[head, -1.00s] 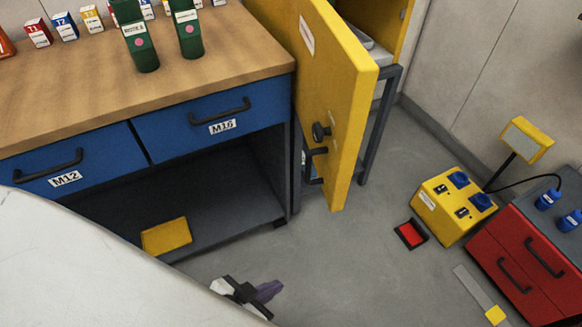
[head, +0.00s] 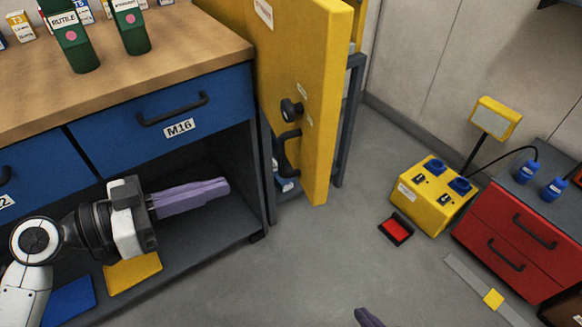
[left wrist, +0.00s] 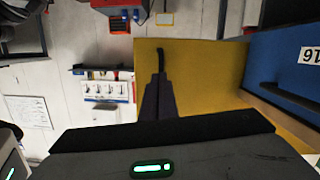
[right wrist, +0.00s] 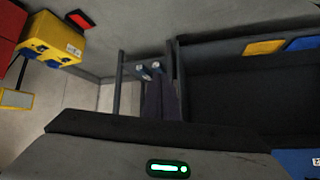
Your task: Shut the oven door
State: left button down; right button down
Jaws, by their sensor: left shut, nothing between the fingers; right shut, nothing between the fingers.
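The yellow oven door (head: 277,75) stands open, swung out beside the workbench. Its front face carries a round black knob (head: 291,109) and a black handle (head: 288,156). The door hides most of the oven. My left gripper (head: 226,187) is shut and empty, in front of the bench's open lower bay, left of the door handle and apart from it. In the left wrist view its dark fingers (left wrist: 160,80) point at the yellow door. My right gripper (head: 360,312) shows only a fingertip at the bottom edge; in the right wrist view its fingers (right wrist: 158,85) are shut and empty.
The workbench (head: 200,35) with blue drawers (head: 160,110) is left of the door. A yellow power box (head: 430,195), a red pedal (head: 396,229) and a red cabinet (head: 505,235) stand to the right. The floor (head: 320,245) before the door is clear.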

pick_arm(q)
notch_tip(320, 180, up, 6)
jog(key=s+m+g+h, duration=0.2)
jog(key=m+h, duration=0.1)
jog(key=m, duration=0.1)
jog(key=p, duration=0.1)
send_near(314, 145)
jog(key=x, duration=0.5)
jog(key=shift+d+r, duration=0.1)
jog(key=shift+w+d+p, duration=0.25)
jog(key=shift+d+p, duration=0.05)
jog(key=shift+d, duration=0.3)
jog(key=shift+d, duration=0.1)
